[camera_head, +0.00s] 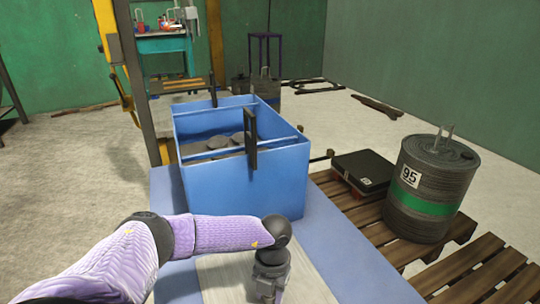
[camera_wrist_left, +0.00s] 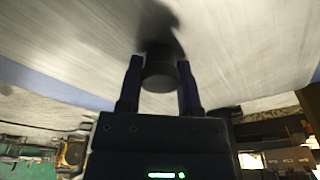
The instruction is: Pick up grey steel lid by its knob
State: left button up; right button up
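The grey steel lid (camera_head: 225,279) is a pale, brushed flat plate on the blue table top, at the bottom of the head view. It fills most of the upper left wrist view (camera_wrist_left: 70,35). Its dark round knob (camera_wrist_left: 160,76) shows there between the two fingers. My left gripper (camera_head: 268,290) points down over the lid. The head view hides the knob behind my gripper. My right gripper is in neither view.
A blue open crate (camera_head: 247,187) with dark grey lumps inside stands on the table (camera_head: 365,268) just beyond the lid. Right of it, a ribbed drum (camera_head: 430,190) marked 95 and a black case (camera_head: 364,171) stand on wooden pallets (camera_head: 480,275). Floor on the left is mostly clear.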

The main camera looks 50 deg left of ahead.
pick_arm(q)
grip_shut()
